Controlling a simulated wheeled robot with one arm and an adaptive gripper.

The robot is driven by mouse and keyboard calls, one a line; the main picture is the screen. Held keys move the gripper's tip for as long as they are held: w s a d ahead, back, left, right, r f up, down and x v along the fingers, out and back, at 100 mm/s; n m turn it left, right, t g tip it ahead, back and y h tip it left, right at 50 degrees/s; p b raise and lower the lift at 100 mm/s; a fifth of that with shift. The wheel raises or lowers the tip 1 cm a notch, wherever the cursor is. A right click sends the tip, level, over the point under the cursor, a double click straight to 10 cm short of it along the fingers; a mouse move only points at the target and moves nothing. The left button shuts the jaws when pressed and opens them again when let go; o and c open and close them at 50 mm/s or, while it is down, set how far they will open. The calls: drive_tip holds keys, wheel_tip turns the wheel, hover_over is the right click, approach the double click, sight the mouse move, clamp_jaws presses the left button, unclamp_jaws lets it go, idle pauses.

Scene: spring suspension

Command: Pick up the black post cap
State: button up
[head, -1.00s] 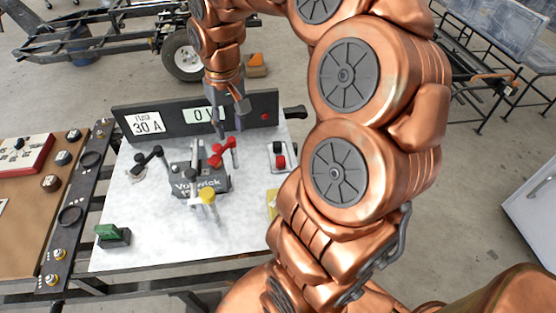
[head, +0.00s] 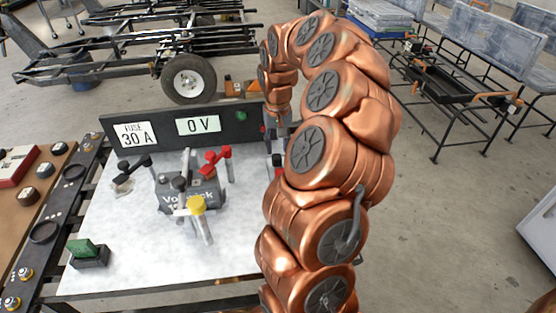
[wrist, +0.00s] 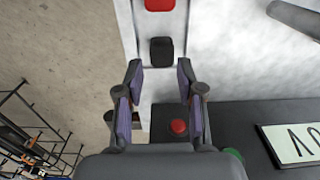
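The black post cap (wrist: 161,51) lies on a light strip at the edge of the white board. It shows in the wrist view just ahead of my fingertips, centred between them. A red cap (wrist: 160,4) sits beyond it, at the top edge of that view. My gripper (wrist: 160,64) is open and empty, its fingers apart on either side of the line to the black cap.
The dark panel (head: 160,130) reads 0 V, with a green light (head: 241,115). The battery (head: 187,192), red clamp (head: 216,160), yellow-topped part (head: 197,204) and green fuse (head: 82,248) stand left on the board (head: 130,270).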

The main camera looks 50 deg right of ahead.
sight(277, 155)
drive_tip(key=f, duration=0.4)
drive_tip(key=shift+w+f, duration=0.25)
drive_tip(key=shift+f, duration=0.15)
drive_tip(key=c, duration=0.5)
drive_tip(key=shift+r, duration=0.15)
